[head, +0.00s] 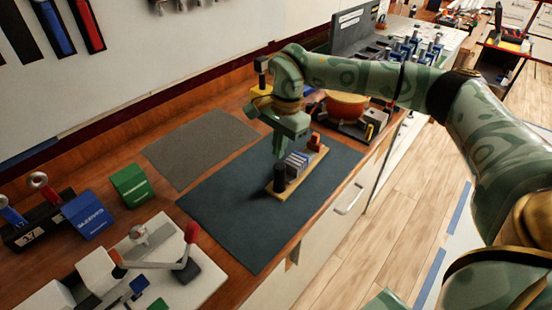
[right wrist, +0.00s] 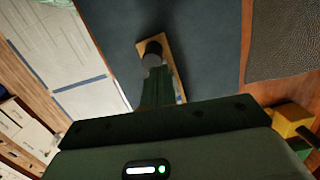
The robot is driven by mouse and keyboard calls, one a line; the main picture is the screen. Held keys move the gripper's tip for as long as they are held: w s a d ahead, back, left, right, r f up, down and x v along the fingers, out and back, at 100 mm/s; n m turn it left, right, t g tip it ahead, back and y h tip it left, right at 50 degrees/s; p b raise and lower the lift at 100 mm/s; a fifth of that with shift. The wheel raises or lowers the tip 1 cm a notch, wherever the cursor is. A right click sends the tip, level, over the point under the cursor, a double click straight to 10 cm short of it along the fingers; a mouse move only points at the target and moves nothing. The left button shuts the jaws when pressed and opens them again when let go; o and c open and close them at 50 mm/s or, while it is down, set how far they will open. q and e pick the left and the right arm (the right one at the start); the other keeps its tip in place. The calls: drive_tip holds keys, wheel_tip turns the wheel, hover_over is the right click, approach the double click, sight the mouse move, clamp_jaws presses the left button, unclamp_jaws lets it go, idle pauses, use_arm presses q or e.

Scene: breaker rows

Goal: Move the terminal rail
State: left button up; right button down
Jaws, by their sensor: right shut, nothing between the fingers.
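The terminal rail (head: 283,183) is a short wooden strip on the dark blue mat (head: 225,215). It carries a black cylinder at its near end, grey and blue blocks in its middle and a red block at its far end. My right gripper (head: 279,150) points down over the rail's middle, shut with nothing between its fingers. In the right wrist view the shut fingers (right wrist: 157,90) hide most of the rail (right wrist: 169,48); its wooden edge and black knob show beyond them. I cannot tell whether the fingertips touch the blocks. My left gripper is out of view.
A grey mat (head: 200,148) lies left of the blue one. Blue (head: 88,214) and green (head: 131,185) blocks and a white lever fixture (head: 150,260) stand at the near left. An orange bowl-like thing (head: 346,105) stands beyond the rail. The blue mat's near part is clear.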

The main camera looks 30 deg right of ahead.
sight(300, 158)
drive_tip(key=shift+n+h, duration=0.3)
drive_tip(key=shift+h, duration=0.4)
drive_tip(key=f, duration=0.2)
drive_tip(key=d+f+b, duration=0.1)
drive_tip(key=f, duration=0.2)
drive_tip(key=d+f+b, duration=0.1)
drive_tip(key=f, duration=0.2)
drive_tip(key=shift+d+f, duration=0.1)
drive_tip(key=shift+d, duration=0.1)
drive_tip(key=shift+f+b, duration=0.35)
drive_tip(key=shift+f, duration=0.2)
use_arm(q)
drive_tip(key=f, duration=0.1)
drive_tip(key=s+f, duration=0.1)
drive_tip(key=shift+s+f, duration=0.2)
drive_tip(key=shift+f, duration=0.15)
